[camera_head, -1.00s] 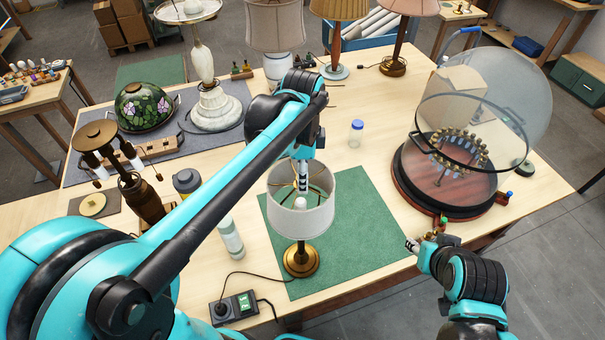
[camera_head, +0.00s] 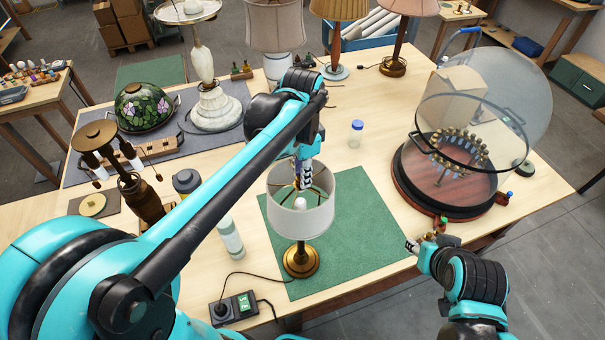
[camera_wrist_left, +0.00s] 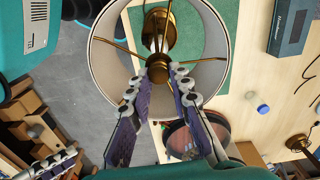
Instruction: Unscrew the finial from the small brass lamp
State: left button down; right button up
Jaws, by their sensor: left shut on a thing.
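The small brass lamp (camera_head: 301,262) stands upright on the green mat, with its white shade (camera_head: 300,217) around a white bulb. My left gripper (camera_head: 304,183) points down into the open top of the shade. In the left wrist view, its two fingers (camera_wrist_left: 158,75) close on the small brass finial (camera_wrist_left: 158,66) at the hub where the shade's spokes meet. The fingertips partly hide the finial. The brass base (camera_wrist_left: 160,28) shows beyond the hub. My right gripper (camera_head: 412,246) is at the table's front right edge, away from the lamp; its jaw opening is too small to judge.
A glass dome on a round wooden base (camera_head: 450,209) stands at the right. A small blue-capped jar (camera_head: 356,133) is behind the mat (camera_head: 362,240). A bottle (camera_head: 231,240) and a control box (camera_head: 235,308) are left of the lamp. Other lamps stand at the back.

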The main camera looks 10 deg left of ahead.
pick_arm(q)
jog(key=n, duration=0.2)
jog(key=shift+n, duration=0.4)
jog(key=shift+a+n, duration=0.1)
jog(key=shift+n, duration=0.9)
jog(key=n, duration=0.3)
jog(key=shift+w+a, duration=0.1)
jog(key=n, duration=0.3)
